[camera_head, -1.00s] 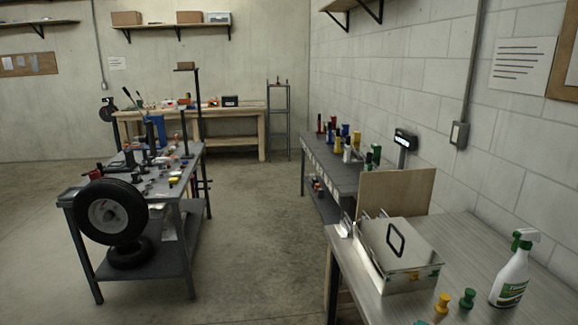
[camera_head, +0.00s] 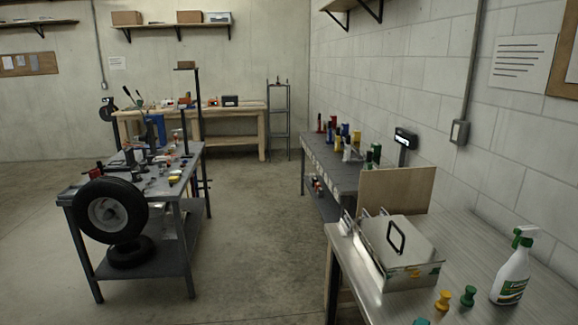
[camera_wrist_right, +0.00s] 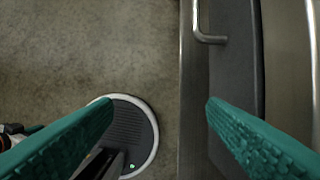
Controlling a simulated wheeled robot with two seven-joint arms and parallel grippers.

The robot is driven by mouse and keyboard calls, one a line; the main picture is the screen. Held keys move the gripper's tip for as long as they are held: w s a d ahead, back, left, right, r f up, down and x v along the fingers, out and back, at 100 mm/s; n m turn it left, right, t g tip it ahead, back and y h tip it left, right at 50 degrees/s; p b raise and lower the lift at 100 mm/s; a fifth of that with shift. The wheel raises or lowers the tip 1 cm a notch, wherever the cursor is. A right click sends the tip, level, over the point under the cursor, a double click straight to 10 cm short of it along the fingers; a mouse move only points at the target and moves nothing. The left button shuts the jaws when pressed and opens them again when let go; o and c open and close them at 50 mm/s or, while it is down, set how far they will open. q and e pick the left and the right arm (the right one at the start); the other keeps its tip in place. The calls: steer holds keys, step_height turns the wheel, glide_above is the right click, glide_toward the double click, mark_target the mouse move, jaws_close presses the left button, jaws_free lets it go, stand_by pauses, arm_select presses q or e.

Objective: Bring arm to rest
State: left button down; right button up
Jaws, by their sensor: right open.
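My right gripper (camera_wrist_right: 158,110) shows in the right wrist view as two teal fingers set wide apart, with nothing between them. It points down over the concrete floor beside the edge of a metal surface with a bent bar handle (camera_wrist_right: 208,38). My round base shows below the fingers. In the head view neither gripper can be made out clearly; only a small teal patch shows at the bottom edge. My left gripper is not in view.
A metal table (camera_head: 466,232) at right holds a shiny metal box (camera_head: 400,250), a spray bottle (camera_head: 512,268), a yellow peg (camera_head: 443,300) and a green peg (camera_head: 468,296). A grey workbench with a tyre (camera_head: 85,212) stands at left. The floor (camera_head: 255,240) between is clear.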

steer(key=s+f+g+b, duration=0.1)
steer(key=s+f+b, duration=0.1)
steer(key=f, duration=1.1)
steer(key=s+f+b, duration=0.1)
steer(key=f+b, duration=0.1)
steer(key=f, duration=1.1)
steer(key=s+d+f+b, duration=0.1)
steer(key=s+f+b, duration=0.1)
steer(key=s+f, duration=0.6)
steer(key=s+d+f+g+b, duration=0.1)
steer(key=s+d+f+b, duration=0.1)
steer(key=s+f, duration=0.6)
step_height(320, 180, down, 3)
steer(key=shift+f+b, duration=0.2)
steer(key=shift+b, duration=0.1)
